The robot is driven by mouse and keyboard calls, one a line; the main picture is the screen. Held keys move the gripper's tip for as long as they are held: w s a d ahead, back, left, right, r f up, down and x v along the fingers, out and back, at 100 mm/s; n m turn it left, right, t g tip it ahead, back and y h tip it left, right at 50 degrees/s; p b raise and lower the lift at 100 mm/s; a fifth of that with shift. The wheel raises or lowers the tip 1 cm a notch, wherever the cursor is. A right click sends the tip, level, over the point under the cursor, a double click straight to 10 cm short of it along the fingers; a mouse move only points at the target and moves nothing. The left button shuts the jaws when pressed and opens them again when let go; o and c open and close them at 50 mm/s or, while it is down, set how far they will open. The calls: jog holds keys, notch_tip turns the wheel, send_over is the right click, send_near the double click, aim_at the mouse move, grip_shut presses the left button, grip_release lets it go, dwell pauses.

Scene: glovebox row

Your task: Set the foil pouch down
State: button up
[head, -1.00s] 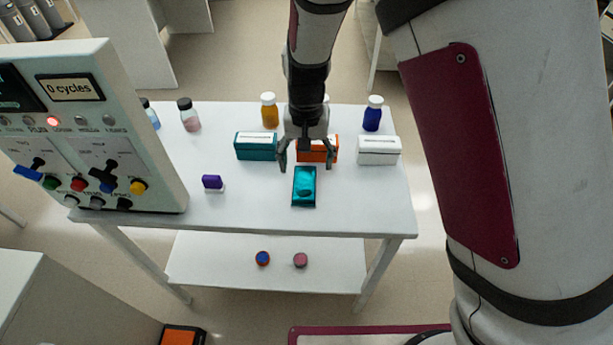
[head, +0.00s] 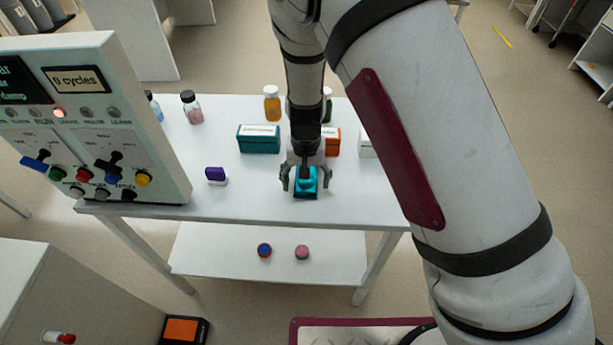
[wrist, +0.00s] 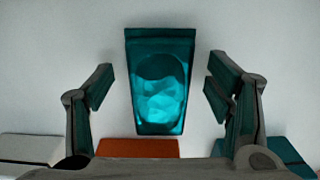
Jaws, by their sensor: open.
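The teal foil pouch (head: 307,183) lies on the white table top near its front edge. In the wrist view the pouch (wrist: 160,85) shows whole, between the two fingers with a gap on each side. My gripper (head: 306,186) is open and above the pouch in the head view, its fingers to the left and right of it. It also shows open in the wrist view (wrist: 159,88), with nothing held. My gripper hides part of the pouch in the head view.
Behind my gripper are a teal box (head: 258,139), an orange box (head: 332,141) and a white box (head: 367,146), with bottles farther back. A purple item (head: 216,174) stands left. The control panel (head: 95,120) rises at the left. The table's front strip (head: 250,205) is clear.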

jog(key=c, duration=1.4)
